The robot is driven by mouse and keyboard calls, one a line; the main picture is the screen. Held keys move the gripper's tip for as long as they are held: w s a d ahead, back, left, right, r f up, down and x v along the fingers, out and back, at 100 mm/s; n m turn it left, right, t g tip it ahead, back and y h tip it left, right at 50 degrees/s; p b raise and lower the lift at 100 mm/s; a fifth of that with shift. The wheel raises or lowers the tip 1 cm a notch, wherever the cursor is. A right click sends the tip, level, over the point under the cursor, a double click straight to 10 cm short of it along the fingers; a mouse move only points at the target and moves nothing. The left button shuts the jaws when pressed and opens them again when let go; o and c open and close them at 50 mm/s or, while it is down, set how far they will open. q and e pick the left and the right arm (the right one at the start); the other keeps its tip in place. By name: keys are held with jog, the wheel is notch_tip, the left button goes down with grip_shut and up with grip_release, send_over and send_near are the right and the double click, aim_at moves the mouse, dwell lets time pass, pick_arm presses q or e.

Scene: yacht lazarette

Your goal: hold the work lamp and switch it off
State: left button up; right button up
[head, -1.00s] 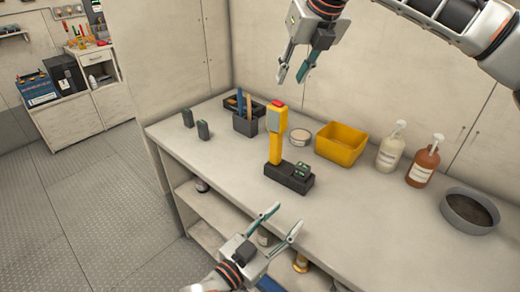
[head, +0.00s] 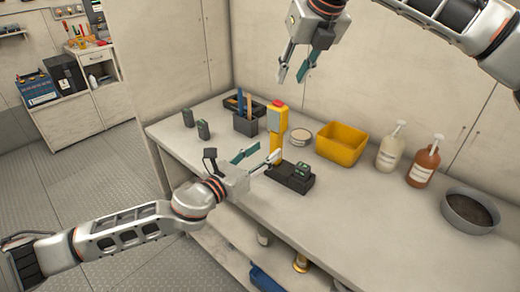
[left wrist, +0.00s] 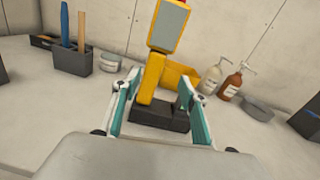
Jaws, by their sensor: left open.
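The work lamp (head: 279,118) is yellow with a red top and a grey panel on its head. It stands upright on a black base (head: 292,178) on the bench. In the left wrist view the lamp (left wrist: 153,78) rises ahead, its post framed between my fingers. My left gripper (head: 267,152) is open, its fingertips at the lower post; I cannot tell whether they touch it. The left gripper (left wrist: 157,92) also shows in the wrist view, with nothing clamped. My right gripper (head: 292,76) is open and empty, high above the back of the bench.
The bench (head: 375,215) has clear room at its front right. A yellow bin (head: 341,146), a can (head: 300,137), two pump bottles (head: 391,148) and a grey bowl (head: 470,210) stand behind and right. A tool holder (head: 246,124) and two small dark blocks (head: 203,130) are left.

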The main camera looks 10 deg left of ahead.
aim_at(273, 139)
pick_arm(q)
jog(key=shift+w+a+r+m, duration=0.35)
jog(key=shift+w+m, duration=0.15)
jog(key=shift+m, duration=0.1)
jog(key=x, duration=0.7)
jog(key=shift+w+d, duration=0.15)
jog(key=shift+w, duration=0.05)
